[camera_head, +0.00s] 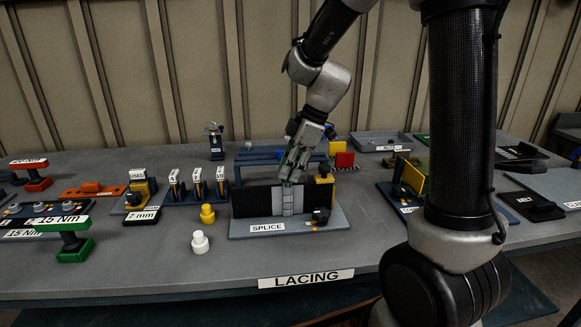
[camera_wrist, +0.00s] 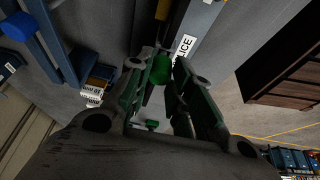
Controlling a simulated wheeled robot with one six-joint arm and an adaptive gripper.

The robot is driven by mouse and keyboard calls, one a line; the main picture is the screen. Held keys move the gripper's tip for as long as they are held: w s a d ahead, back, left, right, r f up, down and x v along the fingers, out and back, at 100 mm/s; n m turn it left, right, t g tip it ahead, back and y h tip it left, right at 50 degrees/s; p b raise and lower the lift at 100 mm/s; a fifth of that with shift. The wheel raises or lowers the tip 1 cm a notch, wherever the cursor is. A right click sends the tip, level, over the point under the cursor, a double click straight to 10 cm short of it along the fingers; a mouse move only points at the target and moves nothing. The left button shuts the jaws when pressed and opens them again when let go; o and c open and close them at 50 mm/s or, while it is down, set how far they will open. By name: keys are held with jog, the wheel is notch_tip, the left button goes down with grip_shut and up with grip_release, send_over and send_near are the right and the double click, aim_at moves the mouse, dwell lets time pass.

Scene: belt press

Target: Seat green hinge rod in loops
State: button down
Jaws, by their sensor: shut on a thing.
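My gripper (camera_head: 291,172) is above the splice fixture in the head view, pointing down over its middle. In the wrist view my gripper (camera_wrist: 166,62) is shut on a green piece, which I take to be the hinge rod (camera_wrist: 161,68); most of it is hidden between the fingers. The splice fixture (camera_head: 315,228) holds two black belt ends (camera_head: 251,202) with a light grey strip of loops (camera_head: 283,201) between them. I cannot tell whether the rod touches the loops. The fixture's labelled edge (camera_wrist: 185,46) shows beyond the fingers.
A yellow block (camera_head: 324,189) and a black knob (camera_head: 321,215) stand at the fixture's right. A yellow knob (camera_head: 208,213) and a white knob (camera_head: 200,242) stand to its left. A blue rack (camera_head: 262,157) is behind. The table front by the LACING label (camera_head: 306,279) is clear.

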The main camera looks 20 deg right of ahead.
jog(key=shift+f, duration=0.55)
dwell(2.3)
jog(key=c, duration=1.2)
grip_release()
jog(key=shift+r, duration=0.1)
jog(key=shift+v, duration=3.45)
jog(key=shift+s, duration=0.1)
jog(key=s+d+r+m+t+h, duration=0.1)
jog(key=s+d+m, duration=0.2)
jog(key=s+m, duration=0.2)
jog(key=s+d+r+m+t+h, duration=0.1)
jog(key=s+d+m, duration=0.3)
jog(key=s, duration=0.5)
jog(key=s+d+r+m+t+h, duration=0.1)
jog(key=s+d+r+m+h, duration=0.1)
jog(key=s+d+m, duration=0.2)
jog(key=shift+s+d+r+m+t+h, duration=0.1)
jog(key=shift+s+r+m+t+h, duration=0.1)
jog(key=shift+s+m, duration=0.55)
jog(key=shift+s+d+r+m+t+h, duration=0.1)
jog(key=shift+s+r+m, duration=0.1)
jog(key=shift+s+m, duration=0.55)
